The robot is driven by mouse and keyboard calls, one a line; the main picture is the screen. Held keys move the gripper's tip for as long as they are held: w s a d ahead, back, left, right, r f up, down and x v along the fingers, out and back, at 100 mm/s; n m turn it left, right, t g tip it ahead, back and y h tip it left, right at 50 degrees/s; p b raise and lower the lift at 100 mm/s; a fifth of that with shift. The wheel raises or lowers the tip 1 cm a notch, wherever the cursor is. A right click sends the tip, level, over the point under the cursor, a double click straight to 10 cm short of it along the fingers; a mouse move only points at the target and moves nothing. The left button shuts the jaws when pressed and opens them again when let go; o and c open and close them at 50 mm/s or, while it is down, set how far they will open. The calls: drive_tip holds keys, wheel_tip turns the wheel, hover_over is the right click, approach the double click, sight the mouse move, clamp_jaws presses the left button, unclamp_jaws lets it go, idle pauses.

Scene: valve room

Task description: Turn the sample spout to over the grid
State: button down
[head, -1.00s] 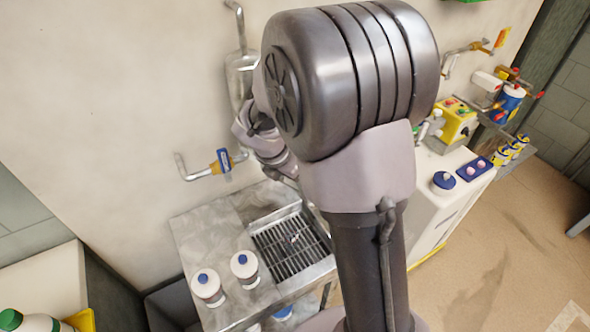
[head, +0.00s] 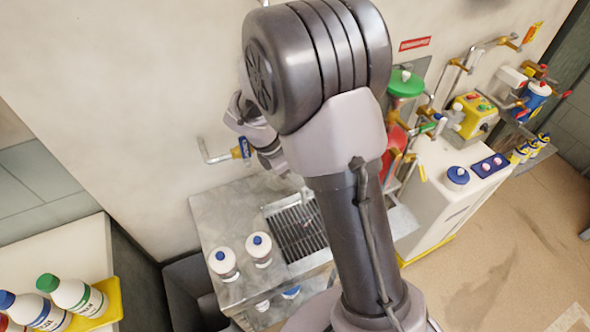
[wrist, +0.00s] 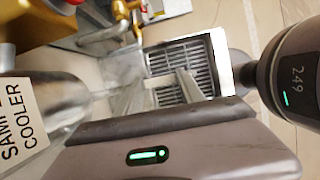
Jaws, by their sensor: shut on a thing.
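My gripper (wrist: 160,98) shows in the wrist view with its two pale fingers apart, shut on what seems to be the sample spout (wrist: 104,93). The spout is a thin grey pipe at the narrow end of the silver sample cooler (wrist: 45,105); its tip is hard to make out between the fingers. The dark slatted grid (wrist: 172,62) lies below and beyond the fingers. In the head view the grid (head: 297,232) is set in the steel bench, just below the end of my arm. My arm hides the cooler, spout and fingertips there.
Two white bottles with blue caps (head: 258,248) stand on the bench (head: 215,205) left of the grid.

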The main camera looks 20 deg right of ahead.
drive_tip(key=c, duration=0.7)
unclamp_jaws()
drive_tip(key=shift+a, duration=0.1)
drive_tip(key=p+v, duration=0.6)
drive_tip(key=v, duration=1.1)
drive_tip(key=shift+a+r, duration=0.1)
drive_tip(key=shift+r, duration=0.05)
drive_tip(key=s+a+f+m+t+y+b, duration=0.1)
drive_tip(key=s+m+t+y+b, duration=0.1)
drive_tip(key=s+m+b, duration=0.2)
drive_tip(key=s+a+f+m+t+y+b, duration=0.1)
drive_tip(key=s+m+b, duration=0.4)
drive_tip(key=s+m, duration=0.5)
drive_tip(key=s+a+f+m+t+y+b, duration=0.1)
drive_tip(key=s+f+m+t+y+b, duration=0.1)
drive_tip(key=s+m+b, duration=0.3)
drive_tip(key=shift+s+a+m+t+y, duration=0.2)
drive_tip(key=shift+s+m+y, duration=0.2)
drive_tip(key=shift+m, duration=0.5)
drive_tip(key=shift+s+a+m+t+y, duration=0.25)
drive_tip(key=shift+s+m, duration=0.25)
drive_tip(key=shift+m, duration=0.4)
